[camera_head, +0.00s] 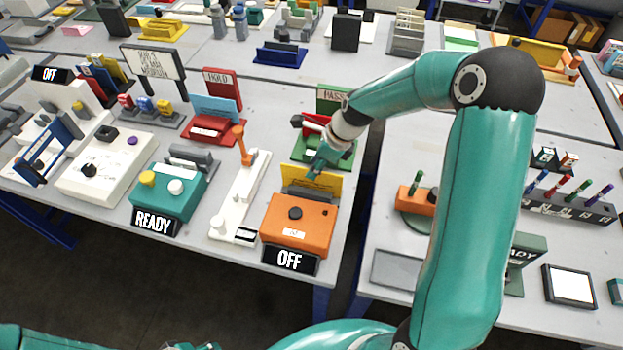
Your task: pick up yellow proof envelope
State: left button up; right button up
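A yellow flat piece (327,183), which looks like the yellow proof envelope, stands upright behind the orange box marked OFF (300,222). A grey part covers some of its lower front. My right arm reaches over from the right, and its gripper (316,169) points down at the top edge of the yellow piece. The fingertips overlap that edge in the picture; I cannot tell whether they touch or grip it. The fingers are small and seen at an angle, so their opening is unclear. My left gripper is not visible.
A green PASS stand (334,98) with a red item is just behind the gripper. A white stand with an orange lever (241,195) and a teal READY box (168,190) are to the left. A gap separates this table from the right one.

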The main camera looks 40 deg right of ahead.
aim_at(311, 181)
jog(key=shift+p+x, duration=0.7)
jog(key=shift+x, duration=2.1)
grip_shut()
